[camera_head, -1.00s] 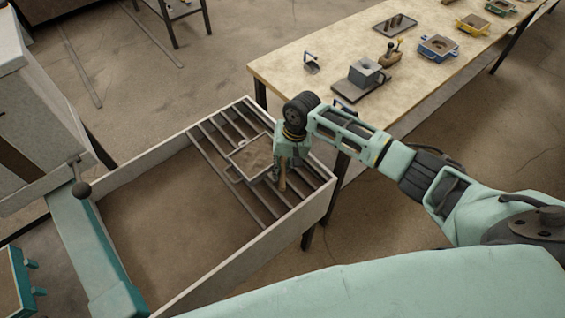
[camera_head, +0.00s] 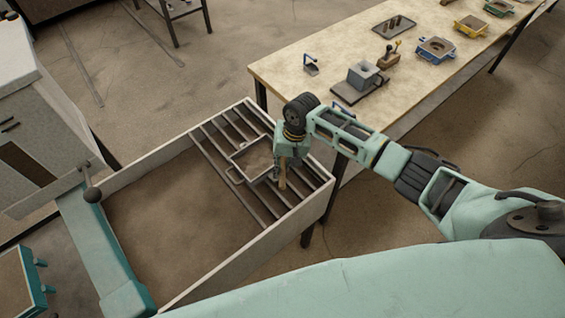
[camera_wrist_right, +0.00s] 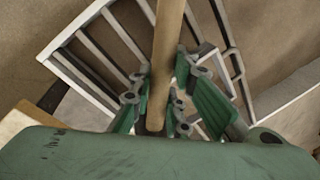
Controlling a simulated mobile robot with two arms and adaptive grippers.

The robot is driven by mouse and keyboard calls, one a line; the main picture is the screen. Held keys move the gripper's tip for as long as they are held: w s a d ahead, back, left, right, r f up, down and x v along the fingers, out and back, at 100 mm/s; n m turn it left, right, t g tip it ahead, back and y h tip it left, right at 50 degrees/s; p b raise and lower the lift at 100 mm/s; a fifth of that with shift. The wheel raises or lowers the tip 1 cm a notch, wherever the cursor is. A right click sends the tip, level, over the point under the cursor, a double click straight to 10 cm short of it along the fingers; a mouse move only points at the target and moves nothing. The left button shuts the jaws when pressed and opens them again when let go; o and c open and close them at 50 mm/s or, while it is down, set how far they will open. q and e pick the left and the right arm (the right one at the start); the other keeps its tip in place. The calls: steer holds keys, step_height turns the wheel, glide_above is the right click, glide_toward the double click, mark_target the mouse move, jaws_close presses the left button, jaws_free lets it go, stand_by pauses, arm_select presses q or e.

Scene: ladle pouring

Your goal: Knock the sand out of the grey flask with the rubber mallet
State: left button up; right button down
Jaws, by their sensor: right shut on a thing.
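The grey flask (camera_head: 235,174) is a square metal frame with a loop handle on its left side. It lies on the bars of a grate, and brown sand (camera_head: 258,157) shows inside it. My right gripper (camera_head: 284,160) is over the flask's right edge, shut on the mallet's wooden handle (camera_head: 282,180). In the right wrist view the handle (camera_wrist_right: 167,50) runs between the green fingers (camera_wrist_right: 160,100). My left gripper is not in view.
The grate (camera_head: 262,216) spans the right end of a pale-walled bin (camera_head: 228,256) with sand on its floor. A workbench (camera_head: 300,80) behind holds a grey block (camera_head: 365,75), small tools and coloured flasks. A teal machine (camera_head: 95,235) with a ball-ended lever stands at the left.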

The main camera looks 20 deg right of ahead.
steer(key=shift+w+r+p, duration=0.1)
steer(key=shift+p, duration=0.25)
steer(key=shift+r+p, duration=0.1)
steer(key=shift+p, duration=1.15)
